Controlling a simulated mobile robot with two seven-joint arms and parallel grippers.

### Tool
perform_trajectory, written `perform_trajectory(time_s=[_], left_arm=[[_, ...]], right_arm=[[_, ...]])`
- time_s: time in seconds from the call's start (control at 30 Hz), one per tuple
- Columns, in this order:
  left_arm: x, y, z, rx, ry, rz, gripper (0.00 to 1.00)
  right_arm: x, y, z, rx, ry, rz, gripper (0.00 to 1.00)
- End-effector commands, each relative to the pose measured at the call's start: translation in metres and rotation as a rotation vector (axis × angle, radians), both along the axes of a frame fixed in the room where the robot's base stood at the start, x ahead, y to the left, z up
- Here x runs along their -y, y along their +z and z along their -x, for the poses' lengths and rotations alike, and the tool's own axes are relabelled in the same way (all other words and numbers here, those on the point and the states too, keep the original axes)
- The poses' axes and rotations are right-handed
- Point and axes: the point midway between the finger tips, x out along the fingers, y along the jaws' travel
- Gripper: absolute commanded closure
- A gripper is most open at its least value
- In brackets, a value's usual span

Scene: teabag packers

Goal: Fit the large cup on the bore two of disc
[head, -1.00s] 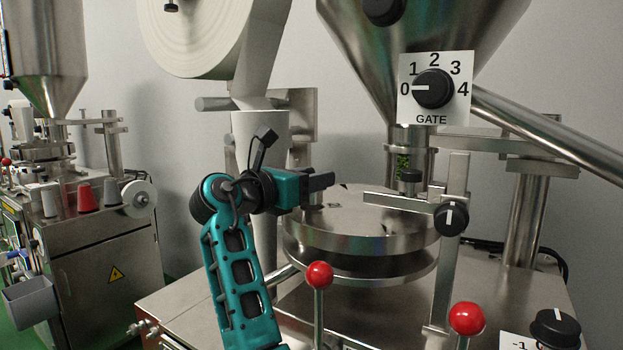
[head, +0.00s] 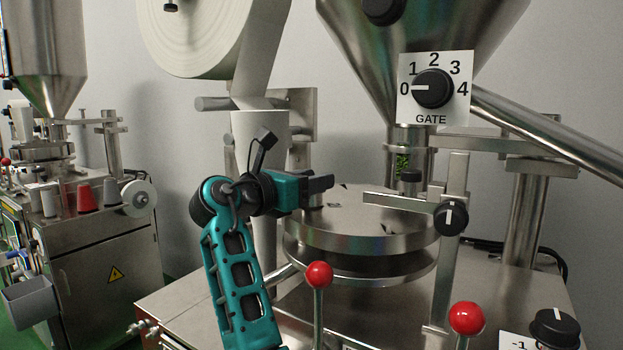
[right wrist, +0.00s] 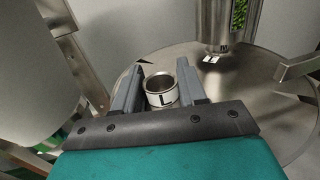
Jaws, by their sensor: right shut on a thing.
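The large cup (right wrist: 160,92), a short round metal cup with a white band lettered L, stands between the fingers of my right gripper (right wrist: 159,68) in the right wrist view. The gripper is shut on it. In the head view the right gripper (head: 320,183) is over the left rim of the steel disc (head: 352,218), and the cup is mostly hidden behind its fingers. The disc also shows in the right wrist view (right wrist: 240,85), with small dark and white marks on it. I cannot tell which bore lies under the cup, nor whether the cup touches the disc. My left gripper is not in view.
A steel hopper with a GATE dial (head: 433,88) stands above the disc's back. A levelling bar (head: 400,201) on a post reaches over the disc from the right. Two red-knobbed levers (head: 319,275) stand in front. A white paper roll (head: 195,35) hangs behind the arm.

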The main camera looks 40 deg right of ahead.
Motion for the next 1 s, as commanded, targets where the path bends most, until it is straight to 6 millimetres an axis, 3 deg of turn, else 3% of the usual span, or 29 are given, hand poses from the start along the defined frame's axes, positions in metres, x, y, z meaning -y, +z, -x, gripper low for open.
perform_trajectory(time_s=[0.3, 1.0], left_arm=[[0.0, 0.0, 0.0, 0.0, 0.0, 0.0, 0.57], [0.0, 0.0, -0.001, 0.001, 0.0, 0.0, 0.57]], right_arm=[[0.0, -0.006, 0.0, 0.0, 0.0, 0.0, 0.92], [0.0, 0.004, 0.0, 0.0, 0.0, 0.001, 0.92]])
